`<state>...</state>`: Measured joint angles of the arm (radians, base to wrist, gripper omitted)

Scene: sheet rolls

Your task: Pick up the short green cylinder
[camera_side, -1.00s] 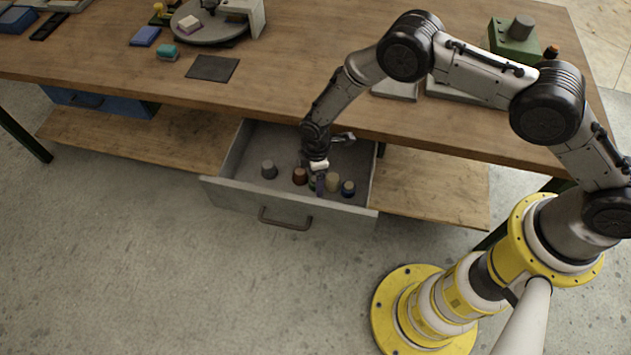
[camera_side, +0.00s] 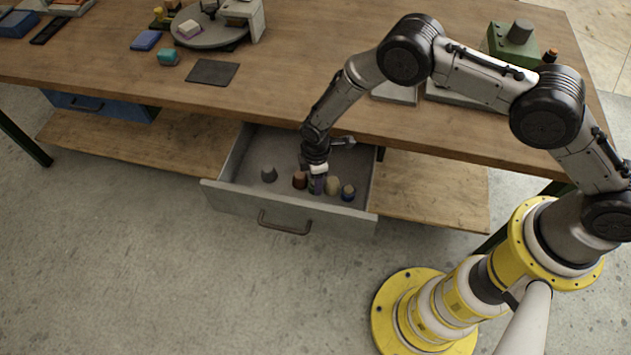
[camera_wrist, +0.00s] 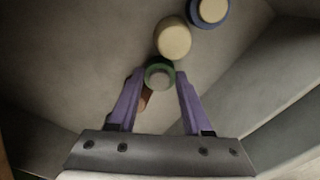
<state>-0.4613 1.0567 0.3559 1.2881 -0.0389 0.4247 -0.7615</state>
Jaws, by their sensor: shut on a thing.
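The short green cylinder (camera_wrist: 158,73) is between the two purple fingers of my gripper (camera_wrist: 158,84) in the wrist view. It has a green rim and a pale grey top. My gripper is shut on it, inside the open drawer. In the side view my gripper (camera_side: 317,184) points down into the drawer and mostly hides the green cylinder. I cannot tell whether the cylinder touches the drawer floor.
The open grey drawer (camera_side: 340,217) has raised walls. Close to my gripper stand a red-brown roll (camera_side: 300,180), a cream roll (camera_side: 332,186) and a blue roll (camera_side: 348,193). A grey roll (camera_side: 269,174) stands farther left. The table (camera_side: 290,95) overhangs the drawer's back.

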